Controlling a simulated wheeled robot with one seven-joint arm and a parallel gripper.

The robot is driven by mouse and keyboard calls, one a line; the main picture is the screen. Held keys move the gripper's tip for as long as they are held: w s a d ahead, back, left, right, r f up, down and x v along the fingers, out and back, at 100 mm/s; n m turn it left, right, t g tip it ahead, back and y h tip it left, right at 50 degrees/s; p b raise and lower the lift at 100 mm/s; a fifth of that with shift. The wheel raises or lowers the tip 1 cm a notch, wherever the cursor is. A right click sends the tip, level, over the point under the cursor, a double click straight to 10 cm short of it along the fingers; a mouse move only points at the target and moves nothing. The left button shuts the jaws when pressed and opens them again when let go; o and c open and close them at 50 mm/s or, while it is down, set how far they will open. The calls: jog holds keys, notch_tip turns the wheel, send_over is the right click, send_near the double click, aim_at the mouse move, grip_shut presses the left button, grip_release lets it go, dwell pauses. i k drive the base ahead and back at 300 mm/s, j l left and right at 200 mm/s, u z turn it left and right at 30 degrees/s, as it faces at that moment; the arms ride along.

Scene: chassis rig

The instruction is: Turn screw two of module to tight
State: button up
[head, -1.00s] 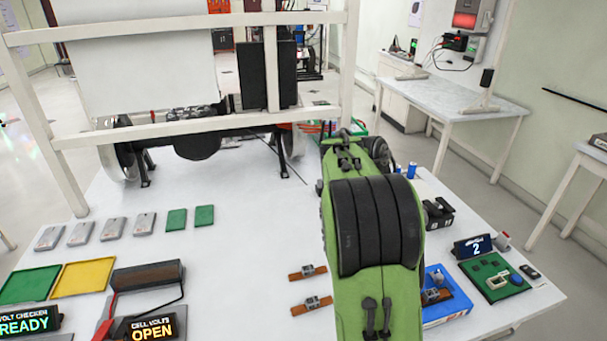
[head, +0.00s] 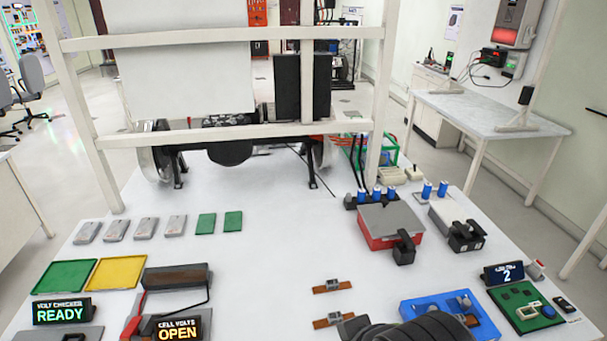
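I cannot tell for sure which thing is the module, and no single screw can be made out. A red box with a grey lid and a black handle (head: 384,226) stands right of centre. A white box with a black front (head: 458,226) stands to its right. A green board (head: 527,306) at the lower right carries small parts, with a dark display showing "2" (head: 503,273) behind it. My arm shows only as a dark ribbed part at the bottom edge, over the front of a blue tray (head: 416,304).
Two small brown-and-metal pieces (head: 332,286) lie left of the blue tray. Several blue cylinders (head: 428,189) stand behind the boxes. A white frame (head: 230,138) crosses the back. Displays read "READY" (head: 62,312) and "OPEN" (head: 178,330). The table's middle is clear.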

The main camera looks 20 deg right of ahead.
aim_at(465, 305)
jog(key=k+z, duration=0.15)
jog(key=z, duration=0.3)
jog(key=k+l+z, duration=0.1)
jog(key=z, duration=0.35)
jog(key=k+l+z, duration=0.1)
jog(key=z, duration=0.4)
